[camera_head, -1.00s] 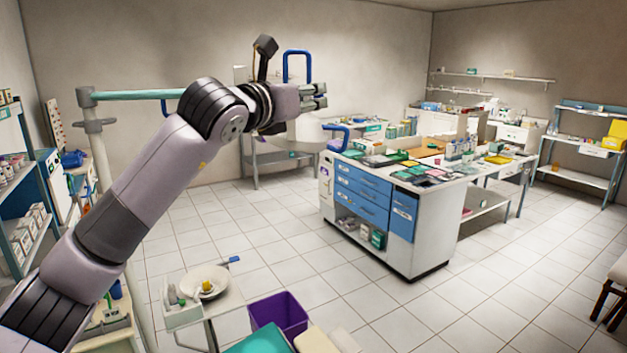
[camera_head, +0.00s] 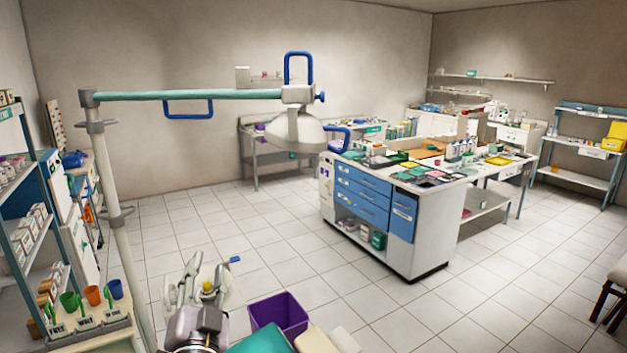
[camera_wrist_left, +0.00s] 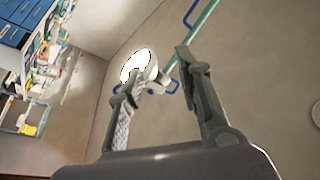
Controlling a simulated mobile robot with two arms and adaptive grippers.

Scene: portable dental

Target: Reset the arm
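My left gripper (camera_head: 207,268) is low in the head view, at the bottom left of centre, with its fingers pointing up and away from me. In the left wrist view my left gripper (camera_wrist_left: 157,70) shows two fingers spread apart with nothing between them, so it is open and empty. In the head view it covers most of the small side tray and its round dish. My right arm and gripper are in no view.
The dental lamp (camera_head: 297,126) hangs from a green horizontal arm (camera_head: 190,95) on a pole (camera_head: 122,230). A purple bin (camera_head: 280,315) stands right of my gripper. A white counter with blue drawers (camera_head: 363,195) stands mid-room. Shelves (camera_head: 30,215) line the left. Tiled floor between is clear.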

